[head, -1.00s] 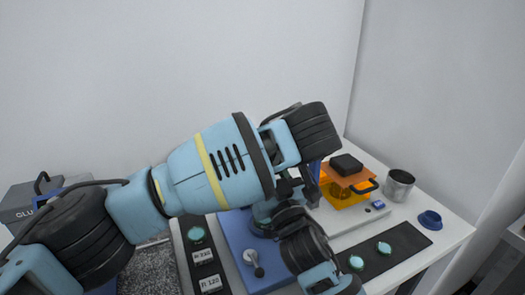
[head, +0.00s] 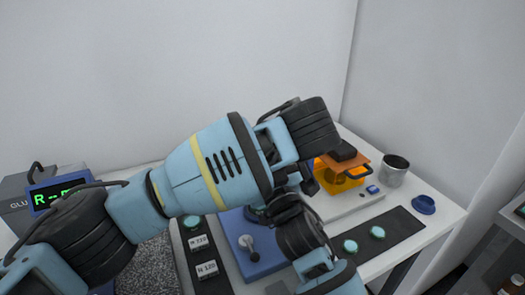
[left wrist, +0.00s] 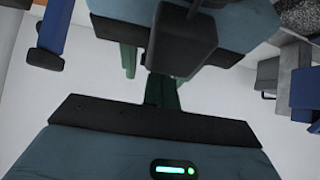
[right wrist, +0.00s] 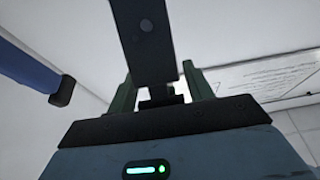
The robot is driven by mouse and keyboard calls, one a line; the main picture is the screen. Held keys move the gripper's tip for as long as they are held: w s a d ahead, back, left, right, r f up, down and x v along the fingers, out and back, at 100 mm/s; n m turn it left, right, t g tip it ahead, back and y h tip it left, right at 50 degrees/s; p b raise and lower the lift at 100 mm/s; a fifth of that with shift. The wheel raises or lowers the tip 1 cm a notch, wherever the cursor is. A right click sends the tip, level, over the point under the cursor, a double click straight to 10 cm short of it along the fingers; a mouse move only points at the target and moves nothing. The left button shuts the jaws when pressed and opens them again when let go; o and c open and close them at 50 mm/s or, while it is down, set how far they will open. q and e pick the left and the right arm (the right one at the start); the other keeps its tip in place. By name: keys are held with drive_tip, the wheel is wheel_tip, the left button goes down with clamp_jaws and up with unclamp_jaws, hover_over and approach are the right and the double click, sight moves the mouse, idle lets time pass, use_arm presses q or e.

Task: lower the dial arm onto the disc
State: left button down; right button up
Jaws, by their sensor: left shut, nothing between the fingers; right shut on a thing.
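The blue base (head: 262,262) of the interferometer stands in mid-table in the head view, with a small silver lever with a dark knob (head: 248,243) on it. The disc on the base is mostly hidden by my arms. My right gripper (right wrist: 160,92) has its green fingers closed around a dark bar (right wrist: 150,45), which I take for the dial arm. In the head view my right gripper (head: 283,203) is at the base, under my left wrist. My left gripper (left wrist: 148,75) is shut and empty close by; in the head view its fingertips are hard to make out.
An orange-covered unit (head: 343,172) and a metal cup (head: 394,171) stand at the right, with a small blue dish (head: 424,204). Dark mats hold teal discs (head: 377,232) and labelled plates (head: 206,269). A blue-framed green display (head: 55,192) is at the left. My left forearm blocks much of the view.

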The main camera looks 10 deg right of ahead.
drive_tip(key=o, duration=1.1)
drive_tip(key=shift+w+d+r, duration=0.1)
drive_tip(key=shift+d+r, duration=0.05)
drive_tip(key=shift+r, duration=0.4)
drive_tip(key=shift+o, duration=0.9)
use_arm(q)
drive_tip(key=shift+s+d+f, duration=0.25)
drive_tip(key=shift+s+d, duration=0.05)
drive_tip(key=shift+s, duration=0.4)
use_arm(e)
drive_tip(key=shift+f, duration=0.1)
use_arm(q)
drive_tip(key=shift+w, duration=0.1)
use_arm(e)
drive_tip(key=shift+f, duration=0.1)
drive_tip(key=shift+s+f, duration=0.15)
drive_tip(key=shift+s, duration=0.1)
use_arm(q)
drive_tip(key=shift+a, duration=0.1)
use_arm(e)
drive_tip(key=v, duration=1.1)
drive_tip(key=shift+s, duration=0.35)
drive_tip(key=shift+d, duration=0.2)
